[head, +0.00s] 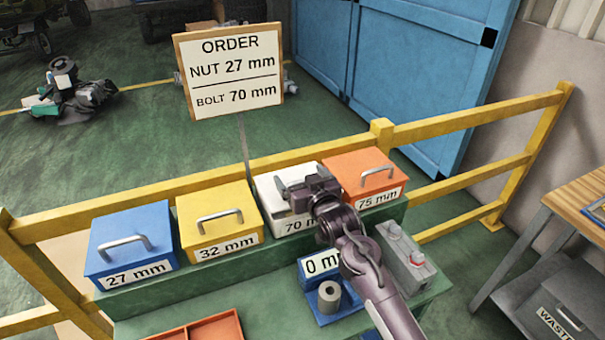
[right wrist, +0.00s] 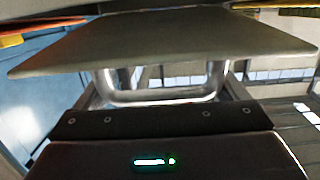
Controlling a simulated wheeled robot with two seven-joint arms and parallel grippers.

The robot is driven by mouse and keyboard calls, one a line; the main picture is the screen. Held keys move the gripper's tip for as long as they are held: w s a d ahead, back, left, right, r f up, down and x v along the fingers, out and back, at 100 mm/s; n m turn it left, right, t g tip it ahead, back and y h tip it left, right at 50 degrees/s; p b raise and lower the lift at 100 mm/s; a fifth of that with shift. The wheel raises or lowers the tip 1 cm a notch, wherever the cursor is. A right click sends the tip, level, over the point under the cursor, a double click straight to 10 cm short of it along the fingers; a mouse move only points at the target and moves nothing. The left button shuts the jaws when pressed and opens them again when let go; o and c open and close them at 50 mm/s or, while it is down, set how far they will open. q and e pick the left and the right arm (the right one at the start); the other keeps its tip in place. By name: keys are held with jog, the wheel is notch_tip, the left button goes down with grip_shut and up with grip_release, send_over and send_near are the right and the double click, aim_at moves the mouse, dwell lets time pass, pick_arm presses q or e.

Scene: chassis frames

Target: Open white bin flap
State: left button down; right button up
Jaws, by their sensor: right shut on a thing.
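The white bin (head: 267,202) labelled 70 mm stands in the row of bins in the head view, between the yellow and orange ones. My right gripper (head: 301,189) is over its flap and hides much of it. In the right wrist view the flap (right wrist: 165,45) is a broad flat panel, with its metal handle (right wrist: 155,98) at my right gripper's jaws. The gripper is shut on the handle. How far the flap is raised, if at all, I cannot tell. My left gripper is not in view.
Beside the white bin are a yellow bin (head: 221,220), a blue bin (head: 131,246) and an orange bin (head: 362,176). An order sign (head: 230,72) reads nut 27 mm, bolt 70 mm. A yellow railing (head: 470,112) runs behind. A grey box with a red button (head: 405,258) stands right of my arm.

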jog(key=r, duration=0.1)
jog(key=w+r+p, duration=0.1)
jog(key=r+p, duration=0.1)
jog(key=r, duration=0.1)
jog(key=shift+w+a, duration=0.2)
jog(key=shift+w, duration=0.15)
jog(key=p, duration=0.1)
jog(key=w+r+g+p, duration=0.1)
jog(key=p, duration=0.1)
jog(key=shift+w+a+r+g, duration=0.15)
jog(key=shift+w+a+g, duration=0.1)
jog(key=shift+g, duration=0.05)
jog(key=shift+w+a+g+h+p, duration=0.15)
jog(key=shift+w+g+h+p, duration=0.25)
jog(key=shift+p, duration=0.4)
jog(key=o, duration=1)
jog(key=shift+o, duration=0.3)
jog(key=shift+w+f, duration=0.15)
jog(key=shift+f, duration=0.1)
